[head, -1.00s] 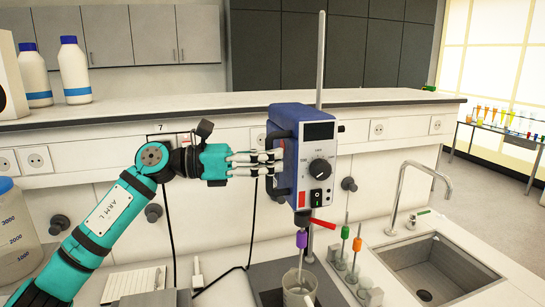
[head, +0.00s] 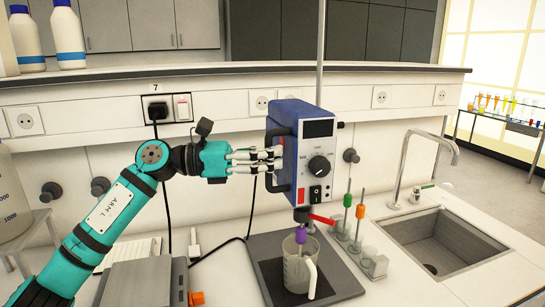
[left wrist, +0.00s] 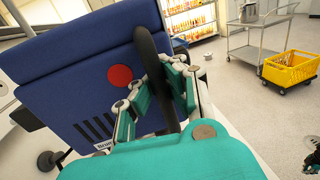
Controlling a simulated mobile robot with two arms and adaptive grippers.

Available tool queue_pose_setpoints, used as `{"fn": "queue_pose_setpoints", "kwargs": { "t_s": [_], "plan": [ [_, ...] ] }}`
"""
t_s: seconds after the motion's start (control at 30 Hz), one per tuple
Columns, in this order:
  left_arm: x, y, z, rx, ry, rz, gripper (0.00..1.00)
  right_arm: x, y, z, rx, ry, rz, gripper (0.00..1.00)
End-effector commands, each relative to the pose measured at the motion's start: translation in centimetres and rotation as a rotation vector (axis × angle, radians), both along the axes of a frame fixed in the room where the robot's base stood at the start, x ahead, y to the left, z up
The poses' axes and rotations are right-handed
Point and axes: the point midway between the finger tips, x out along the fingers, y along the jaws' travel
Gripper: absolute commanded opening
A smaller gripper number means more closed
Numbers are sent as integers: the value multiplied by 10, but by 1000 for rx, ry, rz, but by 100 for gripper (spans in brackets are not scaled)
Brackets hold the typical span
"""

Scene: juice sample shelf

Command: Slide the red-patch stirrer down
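The blue overhead stirrer (head: 318,165) hangs upright on a thin metal rod (head: 320,60), above a clear beaker (head: 299,270). The red patch (left wrist: 121,76) is a round spot on the stirrer's side in the left wrist view. Below the stirrer a purple piece (head: 300,233) sits at the beaker's mouth. My left gripper (head: 270,158) is at the stirrer's left side; in the left wrist view its fingers (left wrist: 160,85) close around the black handle (left wrist: 153,80). Finger contact is partly hidden. My right gripper is not in view.
A red lever (head: 322,219) sticks out under the stirrer. Stirring rods with green (head: 347,200) and orange (head: 360,211) pieces stand right of the beaker, near the sink (head: 440,245). The beaker stands on a dark plate (head: 340,280). A shelf (head: 230,82) runs behind.

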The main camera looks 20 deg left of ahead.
Motion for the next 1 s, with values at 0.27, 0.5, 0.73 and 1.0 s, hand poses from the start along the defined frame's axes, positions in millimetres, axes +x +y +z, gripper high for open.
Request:
{"fn": "queue_pose_setpoints", "kwargs": {
  "t_s": [0.27,0.5,0.73,1.0],
  "plan": [
    [0,-1,-7,11,11,-4,22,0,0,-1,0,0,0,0],
    [0,-1,-5,8,8,-4,37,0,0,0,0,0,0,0],
    [-2,5,-4,7,7,-1,37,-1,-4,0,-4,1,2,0],
    [-21,52,-5,8,9,2,37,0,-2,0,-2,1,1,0]
  ]
}}
